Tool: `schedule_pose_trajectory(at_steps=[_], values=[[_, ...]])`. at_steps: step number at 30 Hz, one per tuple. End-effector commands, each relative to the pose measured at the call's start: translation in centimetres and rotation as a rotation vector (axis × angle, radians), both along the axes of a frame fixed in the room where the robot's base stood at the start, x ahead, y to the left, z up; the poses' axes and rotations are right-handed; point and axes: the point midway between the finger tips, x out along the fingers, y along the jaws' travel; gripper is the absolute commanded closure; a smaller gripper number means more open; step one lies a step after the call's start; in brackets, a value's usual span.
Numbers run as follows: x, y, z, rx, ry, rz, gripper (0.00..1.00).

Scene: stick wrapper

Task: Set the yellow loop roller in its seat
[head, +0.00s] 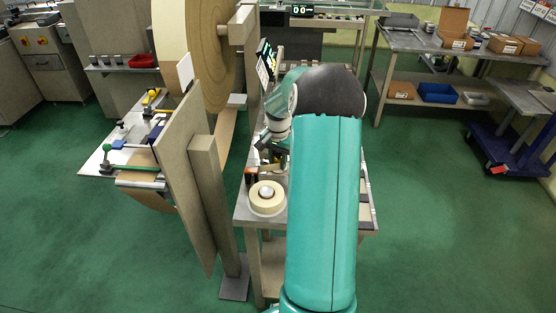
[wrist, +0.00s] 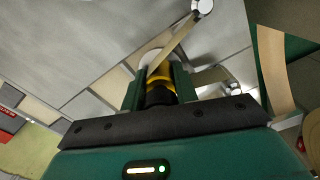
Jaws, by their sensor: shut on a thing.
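My gripper (wrist: 160,82) shows in the wrist view with its two green fingers closed on a roller with a yellow band (wrist: 160,76) and a dark end. The far end of the roller shows pale between the fingers. In the head view my gripper is mostly hidden behind my arm, and I cannot make out the held roller there. The roller's seat cannot be told for sure.
In the wrist view a beige strip (wrist: 182,36) runs from near the fingers to a pale round roller (wrist: 202,7). In the head view a big reel (head: 205,50) and an upright panel (head: 180,170) stand left of my arm. A tape roll (head: 262,206) lies on the table beside it.

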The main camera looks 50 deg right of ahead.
Motion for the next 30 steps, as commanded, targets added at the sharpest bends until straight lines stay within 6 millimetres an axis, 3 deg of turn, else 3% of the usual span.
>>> schedule_pose_trajectory(at_steps=[2, 3, 6, 14, 19, 30], values=[[0.0, 0.0, -0.3, 0.001, 0.0, 0.0, 0.95], [0.0, 0.0, -0.3, 0.001, 0.0, 0.0, 0.67], [0.0, 0.0, -0.3, 0.001, 0.0, 0.0, 0.49], [0.0, 0.0, -0.2, 0.001, 0.0, 0.0, 0.49], [0.0, 0.0, 0.9, -0.001, 0.0, 0.0, 0.49], [0.1, 0.0, 8.4, -0.003, -0.002, 0.001, 0.49]])
